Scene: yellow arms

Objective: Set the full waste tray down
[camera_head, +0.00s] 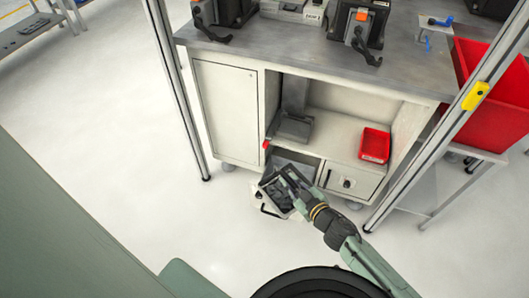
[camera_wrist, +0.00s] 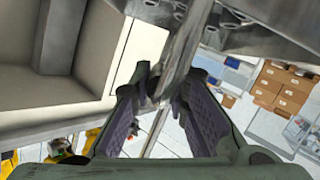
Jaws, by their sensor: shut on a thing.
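A grey tray (camera_head: 268,187) with dark contents hangs in front of the workbench's lower opening in the head view. My gripper (camera_head: 288,181) is at the tray's near right side, shut on it. In the wrist view, my gripper's two fingers (camera_wrist: 161,100) close around a grey metal wall of the tray (camera_wrist: 183,62). Several rounded grey pieces show beyond that wall at the top right. The tray looks tilted in the head view. My fingers hide part of it, and its gap above the floor is hard to judge.
The workbench (camera_head: 225,110) has an open shelf holding a red bin (camera_head: 375,145). A drawer (camera_head: 350,181) is below the bin. A large red crate (camera_head: 490,95) stands at the right, behind a metal post. The white floor (camera_head: 110,130) at left is clear.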

